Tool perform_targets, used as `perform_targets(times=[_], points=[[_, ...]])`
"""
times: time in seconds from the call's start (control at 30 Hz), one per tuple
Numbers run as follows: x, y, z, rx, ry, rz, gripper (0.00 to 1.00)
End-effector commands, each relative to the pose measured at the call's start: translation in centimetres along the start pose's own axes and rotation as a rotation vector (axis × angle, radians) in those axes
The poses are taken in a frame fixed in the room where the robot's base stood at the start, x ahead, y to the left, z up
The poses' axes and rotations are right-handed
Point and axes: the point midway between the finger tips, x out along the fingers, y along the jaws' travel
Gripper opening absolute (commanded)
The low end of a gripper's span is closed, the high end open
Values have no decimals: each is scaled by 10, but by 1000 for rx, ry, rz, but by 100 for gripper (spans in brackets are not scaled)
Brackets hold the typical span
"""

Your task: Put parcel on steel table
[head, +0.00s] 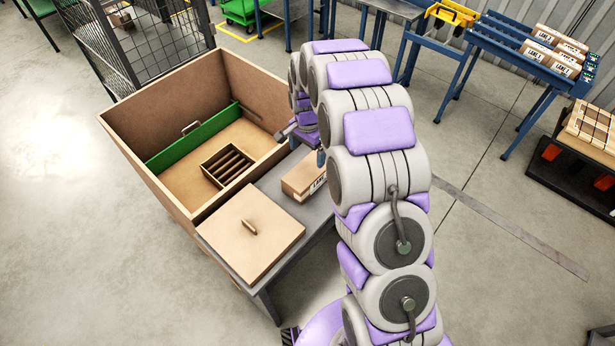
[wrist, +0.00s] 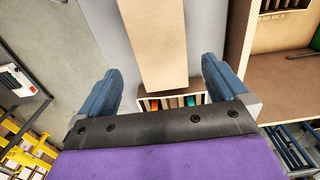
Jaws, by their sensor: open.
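The parcel (head: 303,174) is a tan carton with a white label. It rests on the grey steel table (head: 317,211), near the table's far right part, and my arm hides its right side. In the wrist view the parcel (wrist: 152,45) shows as a long tan block, its near end lying between my fingers. My gripper (wrist: 162,70) is open, with a blue finger on each side and a gap to the parcel on both sides. In the head view my gripper (head: 304,130) is partly hidden by my arm, beyond the parcel.
A flat lid with a handle (head: 250,235) covers the table's left part. A large wooden bin (head: 150,175) adjoins the table, with a green divider (head: 195,138) and a slotted tray (head: 227,165) inside. A small compartmented box (wrist: 178,99) shows below the parcel in the wrist view.

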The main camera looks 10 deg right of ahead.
Motion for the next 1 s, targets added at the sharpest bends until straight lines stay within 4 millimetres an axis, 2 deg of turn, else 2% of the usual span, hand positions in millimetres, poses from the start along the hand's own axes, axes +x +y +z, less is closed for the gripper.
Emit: perform_targets(times=[0.03,0.3,0.57,0.9,1.0], points=[[14,0,1,0,-2,1,100],[66,1,1,-2,-2,3,100],[84,0,0,-1,1,0,100],[128,1,-2,0,-1,1,100],[131,1,-3,0,0,-1,100]])
